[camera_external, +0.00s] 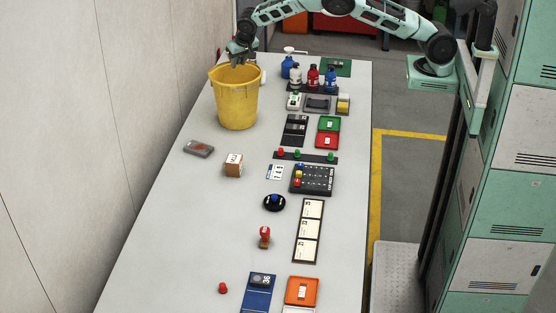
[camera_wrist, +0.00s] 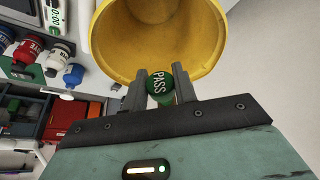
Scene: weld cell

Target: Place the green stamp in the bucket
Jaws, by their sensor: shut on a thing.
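The green stamp (camera_wrist: 160,84), with the word PASS on its round green top, is held between the two fingers of my gripper (camera_wrist: 160,90) in the wrist view. The yellow bucket (camera_external: 236,102) stands upright at the far left of the table. In the wrist view its open mouth (camera_wrist: 165,30) lies just beyond the fingertips. In the external view my gripper (camera_external: 238,62) is at the bucket's rim height or a little above, over its far side. The stamp cannot be made out in the external view.
Right of the bucket stand blue, red and white bottles (camera_external: 313,77) on a dark tray. A red stamp (camera_external: 265,237) stands nearer on the table. The left table strip is mostly clear.

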